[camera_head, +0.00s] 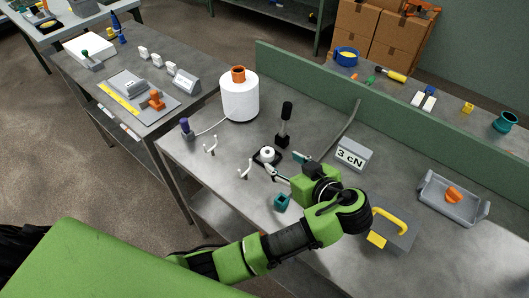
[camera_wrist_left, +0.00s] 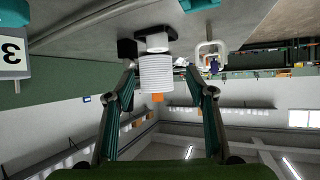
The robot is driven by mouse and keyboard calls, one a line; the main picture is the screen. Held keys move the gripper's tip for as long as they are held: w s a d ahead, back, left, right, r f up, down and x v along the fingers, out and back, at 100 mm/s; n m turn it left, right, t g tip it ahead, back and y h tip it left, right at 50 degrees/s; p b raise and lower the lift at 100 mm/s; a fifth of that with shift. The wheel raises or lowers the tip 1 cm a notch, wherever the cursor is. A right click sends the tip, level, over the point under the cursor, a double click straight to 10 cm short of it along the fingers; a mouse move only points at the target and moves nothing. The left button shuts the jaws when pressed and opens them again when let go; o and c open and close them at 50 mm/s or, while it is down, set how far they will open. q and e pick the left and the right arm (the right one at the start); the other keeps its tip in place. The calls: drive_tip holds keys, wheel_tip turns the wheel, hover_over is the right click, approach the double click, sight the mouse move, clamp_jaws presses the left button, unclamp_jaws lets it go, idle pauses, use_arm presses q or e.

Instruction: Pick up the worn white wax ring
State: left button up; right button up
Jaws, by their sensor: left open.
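The white wax ring (camera_head: 267,152) sits on a small black holder (camera_head: 262,161) on the grey table, in front of the yarn cone. In the left wrist view, which is upside down, the ring (camera_wrist_left: 157,43) shows beyond my fingertips and between them, with the cone behind it. My left gripper (camera_head: 285,165) is open and low over the table, just to the near right of the ring. Its two fingers, also seen in the left wrist view (camera_wrist_left: 160,80), are spread apart with nothing between them. Wear on the ring is too small to see. My right gripper is not in view.
A white yarn cone (camera_head: 239,97) with an orange top stands behind. A black-knobbed post (camera_head: 285,122) stands close behind the ring. White hooks (camera_head: 244,169) stand to its left.

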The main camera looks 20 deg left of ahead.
sight(268, 152)
use_arm(q)
drive_tip(key=b+x, duration=0.2)
drive_tip(key=x, duration=0.3)
drive_tip(key=shift+w+a+f, duration=0.1)
drive_tip(key=shift+a+f, duration=0.05)
drive_tip(key=shift+f, duration=0.15)
drive_tip(key=shift+w+a+f, duration=0.1)
drive_tip(key=shift+w+a, duration=0.05)
drive_tip(key=b+x, duration=0.3)
drive_tip(key=x, duration=0.1)
drive_tip(key=shift+d+f, duration=0.25)
drive_tip(key=shift+f, duration=0.05)
drive_tip(key=shift+w+a+f+b, duration=0.2)
drive_tip(key=shift+w+a+b, duration=0.1)
drive_tip(key=shift+w+a, duration=0.1)
drive_tip(key=shift+s+d+r, duration=0.1)
drive_tip(key=shift+r, duration=0.05)
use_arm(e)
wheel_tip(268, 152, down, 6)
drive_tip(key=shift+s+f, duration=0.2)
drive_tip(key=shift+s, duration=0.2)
use_arm(q)
drive_tip(key=c, duration=1.1)
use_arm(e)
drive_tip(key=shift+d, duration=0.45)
